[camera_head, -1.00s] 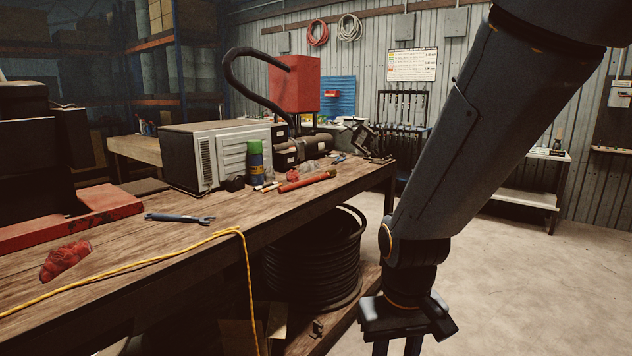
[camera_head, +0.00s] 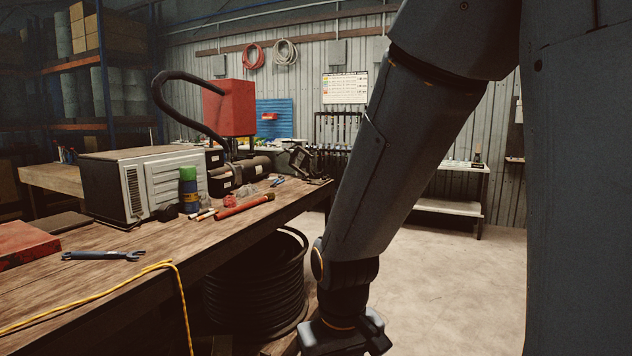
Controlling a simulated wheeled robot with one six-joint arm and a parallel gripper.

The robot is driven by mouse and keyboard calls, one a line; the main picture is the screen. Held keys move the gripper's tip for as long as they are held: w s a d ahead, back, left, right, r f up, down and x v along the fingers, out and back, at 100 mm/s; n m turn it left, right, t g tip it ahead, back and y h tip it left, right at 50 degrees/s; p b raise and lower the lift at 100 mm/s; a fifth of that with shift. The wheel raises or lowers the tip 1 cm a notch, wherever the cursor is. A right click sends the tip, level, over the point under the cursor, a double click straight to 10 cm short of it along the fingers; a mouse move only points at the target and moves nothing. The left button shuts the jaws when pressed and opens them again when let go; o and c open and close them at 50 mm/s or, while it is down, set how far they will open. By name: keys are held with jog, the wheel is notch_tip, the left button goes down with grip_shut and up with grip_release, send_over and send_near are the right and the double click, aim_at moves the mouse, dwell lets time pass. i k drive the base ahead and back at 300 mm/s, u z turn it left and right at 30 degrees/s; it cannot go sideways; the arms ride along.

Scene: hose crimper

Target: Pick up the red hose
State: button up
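A short red hose (camera_head: 245,206) lies on the wooden workbench (camera_head: 140,270), near its front edge, beside a green and blue spray can (camera_head: 189,190). It looks like a straight tube with a darker far end. My gripper (camera_head: 343,340) hangs low at the bottom edge of the picture, in front of the bench and to the right of the hose, clearly apart from it. Its fingers are cut off by the picture's edge, so I cannot see whether they are open or hold anything.
A blue wrench (camera_head: 103,255) and a yellow cord (camera_head: 120,284) lie at the left of the bench. A white-fronted box unit (camera_head: 150,185) and a black machine with a red box (camera_head: 230,107) stand behind the hose. Black coiled hose (camera_head: 255,295) sits below. Open floor (camera_head: 440,280) is at right.

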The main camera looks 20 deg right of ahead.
aim_at(225, 213)
jog(key=z, duration=0.4)
jog(key=k, duration=0.95)
jog(key=z, duration=1.05)
jog(key=i, duration=1.8)
jog(key=u, duration=0.2)
jog(key=i, duration=1.6)
jog(key=u, duration=1)
jog(key=i, duration=0.9)
jog(key=u, duration=0.95)
